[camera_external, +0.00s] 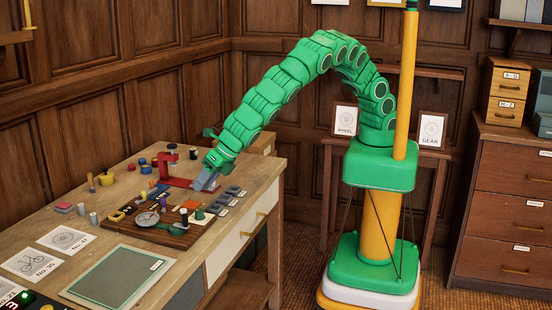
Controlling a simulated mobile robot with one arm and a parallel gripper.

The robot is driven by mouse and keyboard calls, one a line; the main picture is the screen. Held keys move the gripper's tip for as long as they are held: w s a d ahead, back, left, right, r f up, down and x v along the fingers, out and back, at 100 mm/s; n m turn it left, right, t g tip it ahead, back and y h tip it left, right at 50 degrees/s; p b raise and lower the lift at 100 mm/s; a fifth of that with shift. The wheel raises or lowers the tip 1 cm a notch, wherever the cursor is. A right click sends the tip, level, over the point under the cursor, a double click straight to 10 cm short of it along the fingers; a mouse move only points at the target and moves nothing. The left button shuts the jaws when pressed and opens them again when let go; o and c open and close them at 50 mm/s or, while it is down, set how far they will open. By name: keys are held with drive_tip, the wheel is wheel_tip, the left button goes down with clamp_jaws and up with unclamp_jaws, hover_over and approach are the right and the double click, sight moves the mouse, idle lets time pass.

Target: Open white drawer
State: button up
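The white drawer (226,250) is in the side of the wooden desk (262,178) that faces my base, below the desktop edge. Its front looks flush with the desk, so it appears closed. A small brass handle (245,234) shows on this side of the desk. My gripper (206,181) is above the desktop, higher than the drawer and to its left, and apart from the handle. It points down near a red stand. The fingers are small and blend together, so I cannot tell whether they are open or shut.
A wooden board with small parts (160,222), a red stand (178,181) and several small pieces crowd the desktop. A green drafting mat (118,276) lies at the near end. A brown stool (243,290) stands low by the desk. Floor shows between desk and my base.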

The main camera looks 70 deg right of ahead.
drive_tip(key=s+a+f+n, duration=0.4)
drive_tip(key=s+f, duration=0.6)
drive_tip(key=n+t+h, duration=0.3)
drive_tip(key=n+t, duration=0.6)
drive_tip(key=n, duration=0.6)
approach(260, 223)
drive_tip(key=w+f, duration=0.1)
drive_tip(key=w, duration=0.2)
drive_tip(key=shift+x, duration=3.55)
drive_tip(key=shift+a+f, duration=0.15)
drive_tip(key=shift+s, duration=0.1)
clamp_jaws()
